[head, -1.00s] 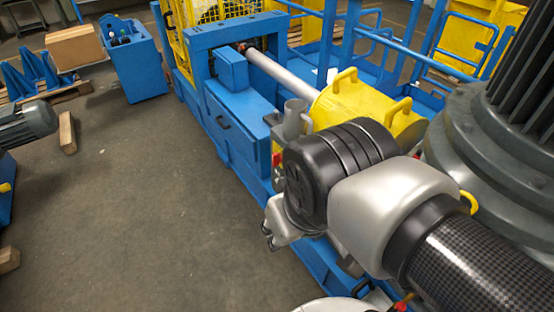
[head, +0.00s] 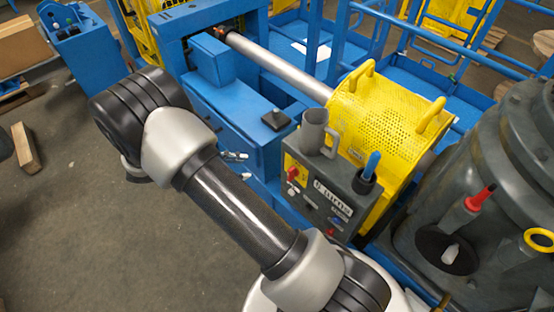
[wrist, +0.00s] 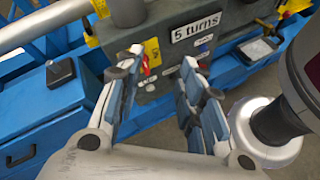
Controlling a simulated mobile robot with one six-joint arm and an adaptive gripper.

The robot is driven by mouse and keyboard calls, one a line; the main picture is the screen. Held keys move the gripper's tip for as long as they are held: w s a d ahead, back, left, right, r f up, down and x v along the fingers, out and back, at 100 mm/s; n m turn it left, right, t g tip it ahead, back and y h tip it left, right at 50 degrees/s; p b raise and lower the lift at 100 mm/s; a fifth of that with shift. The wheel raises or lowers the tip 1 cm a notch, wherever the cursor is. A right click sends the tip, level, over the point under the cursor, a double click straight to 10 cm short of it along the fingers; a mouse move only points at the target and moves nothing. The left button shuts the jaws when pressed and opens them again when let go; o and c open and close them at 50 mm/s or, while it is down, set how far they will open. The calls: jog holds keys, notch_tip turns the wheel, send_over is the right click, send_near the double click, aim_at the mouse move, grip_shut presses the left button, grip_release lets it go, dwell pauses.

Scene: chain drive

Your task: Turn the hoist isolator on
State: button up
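A grey control box (head: 325,200) stands in front of the yellow perforated guard. On its left part is a small red handle on a yellow plate, which looks like the isolator (head: 293,175). Its label is not readable. In the wrist view the red handle (wrist: 146,66) shows beyond the left finger, which partly covers its surroundings. My gripper (wrist: 158,95) is open and empty, with its fingers towards the box and apart from the handle. In the head view my forearm hides most of the gripper; only small fingertips (head: 238,165) show left of the box.
A grey cup-like fitting (head: 314,130) and a blue-handled part (head: 370,165) stand on the box. A "5 turns" sign (wrist: 197,26) is on its face. A blue cabinet (head: 235,115) is to the left, a dark motor (head: 480,190) to the right.

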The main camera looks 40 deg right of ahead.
notch_tip(320, 180, down, 12)
jog(key=n+t+h, duration=0.2)
jog(key=n+h, duration=0.2)
jog(key=n, duration=0.1)
jog(key=n+t+h+p, duration=0.1)
jog(key=n+t+h, duration=0.1)
jog(key=n+t, duration=0.15)
send_near(288, 175)
jog(key=shift+g, duration=0.25)
jog(key=d, duration=0.6)
jog(key=w+d, duration=0.1)
jog(key=d, duration=0.2)
jog(key=shift+d, duration=0.35)
jog(key=shift+c, duration=0.4)
grip_shut()
